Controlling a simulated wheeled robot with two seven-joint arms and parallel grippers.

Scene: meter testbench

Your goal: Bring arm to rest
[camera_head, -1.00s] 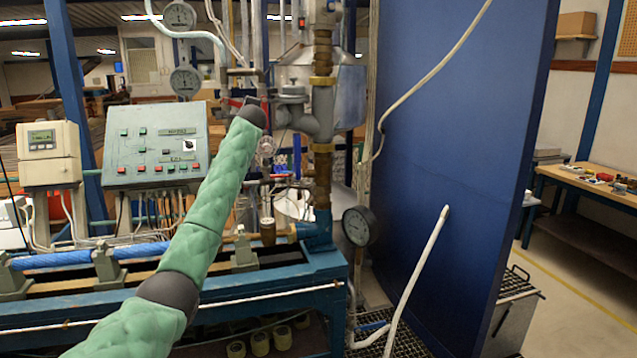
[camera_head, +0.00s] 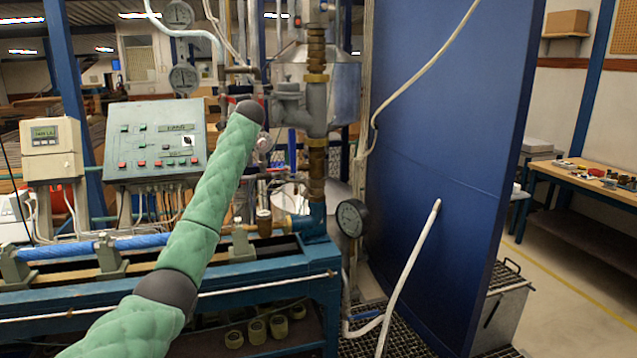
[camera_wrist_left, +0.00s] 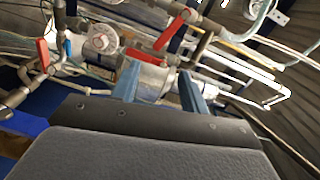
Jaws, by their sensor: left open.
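My left arm (camera_head: 205,210) in its green padded cover reaches from the lower left toward the pipework in the head view. Its dark wrist end (camera_head: 250,112) overlaps the pipes, and the gripper beyond it is hidden there. In the left wrist view my left gripper (camera_wrist_left: 160,88) has its two blue-grey fingers spread apart. A metal cylinder fitting (camera_wrist_left: 152,78) shows between and beyond the fingers; I cannot tell how far away it is. Nothing is seen held. My right gripper is not in view.
Red-handled valves (camera_wrist_left: 142,52) and pipes crowd the wrist view. In the head view a control panel (camera_head: 155,145), a pressure gauge (camera_head: 352,217) and the blue bench (camera_head: 290,275) lie around the arm. A blue partition (camera_head: 450,150) stands to the right. Open floor (camera_head: 565,270) lies beyond it.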

